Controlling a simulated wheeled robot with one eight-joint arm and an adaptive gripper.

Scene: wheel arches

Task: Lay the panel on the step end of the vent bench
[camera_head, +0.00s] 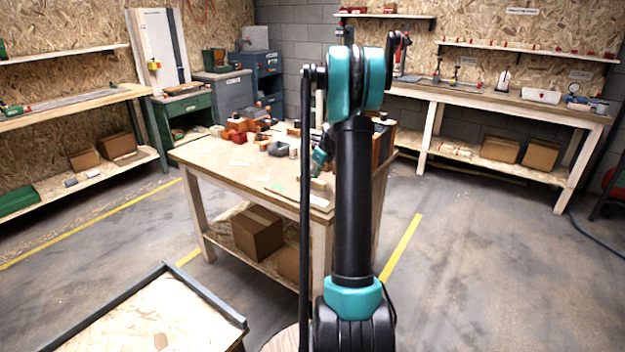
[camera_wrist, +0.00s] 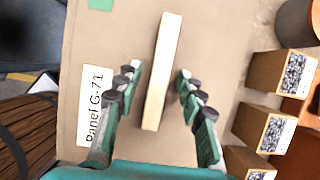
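A pale, narrow wooden bar (camera_wrist: 162,72) stands out from a brown flat surface (camera_wrist: 215,50) in the wrist view. A white label reading "Panel G-71" (camera_wrist: 95,108) lies on that surface to its left. I cannot tell whether the bar is the panel itself or a grip on it. My gripper (camera_wrist: 157,85) is open, one finger on each side of the bar, with gaps on both sides. In the head view my gripper (camera_head: 319,160) is low over the near right part of the central wooden bench (camera_head: 215,158), partly hidden by my arm. I cannot tell which bench is the vent bench.
Wooden blocks with printed codes (camera_wrist: 285,75) stand close on the right in the wrist view. Red and grey parts (camera_head: 280,148) crowd the central bench's far side. A grey-rimmed surface (camera_head: 215,302) is at lower left. Open floor (camera_head: 480,260) lies to the right.

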